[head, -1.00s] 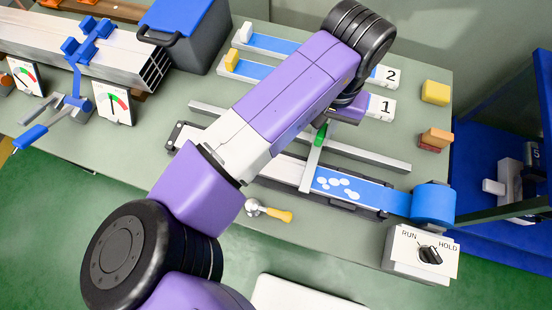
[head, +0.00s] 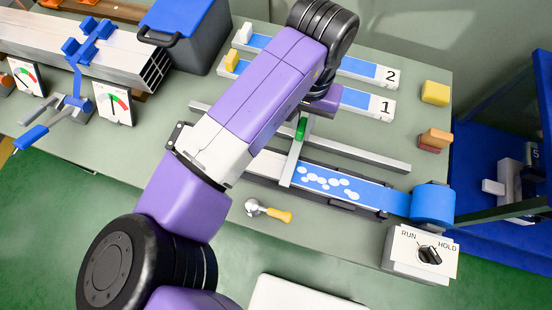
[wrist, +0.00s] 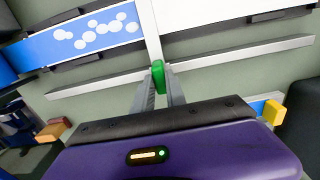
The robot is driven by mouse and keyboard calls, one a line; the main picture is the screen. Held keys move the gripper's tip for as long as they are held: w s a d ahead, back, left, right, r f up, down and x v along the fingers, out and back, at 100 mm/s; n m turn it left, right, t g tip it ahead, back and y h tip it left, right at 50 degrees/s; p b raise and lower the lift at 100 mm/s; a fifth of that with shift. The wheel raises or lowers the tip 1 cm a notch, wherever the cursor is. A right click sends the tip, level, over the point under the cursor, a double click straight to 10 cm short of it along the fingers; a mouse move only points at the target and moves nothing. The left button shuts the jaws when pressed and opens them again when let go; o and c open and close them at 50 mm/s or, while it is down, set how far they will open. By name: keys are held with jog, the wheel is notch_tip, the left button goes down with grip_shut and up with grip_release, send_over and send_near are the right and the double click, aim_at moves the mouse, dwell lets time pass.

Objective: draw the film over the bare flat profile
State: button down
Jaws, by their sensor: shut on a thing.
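My gripper (wrist: 161,92) is shut on the green handle (wrist: 158,72) of a pale crossbar (wrist: 150,30). In the head view the green handle (head: 301,129) shows just below my wrist, and the crossbar (head: 293,162) lies across the flat profile. Blue film (head: 397,204) runs from the blue roll (head: 434,204) leftward to the crossbar. Several white blister-like spots (head: 330,182) show on the film, right of the bar. Left of the bar the profile (head: 265,165) is bare and pale; my arm hides part of it. The wrist view shows bare profile (wrist: 215,14) on the bar's right.
A grey rail (head: 375,155) runs behind the profile. A RUN/HOLD switch box (head: 420,254) stands in front of the roll. A yellow-handled tool (head: 268,211) lies in front. Numbered strips 1 (head: 355,99) and 2 (head: 360,68) lie behind.

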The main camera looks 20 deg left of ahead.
jog(key=shift+a, duration=0.4)
jog(key=shift+a, duration=2.4)
jog(key=shift+a, duration=0.1)
jog(key=shift+a, duration=2.4)
jog(key=shift+a, duration=2.5)
jog(key=shift+b, duration=0.3)
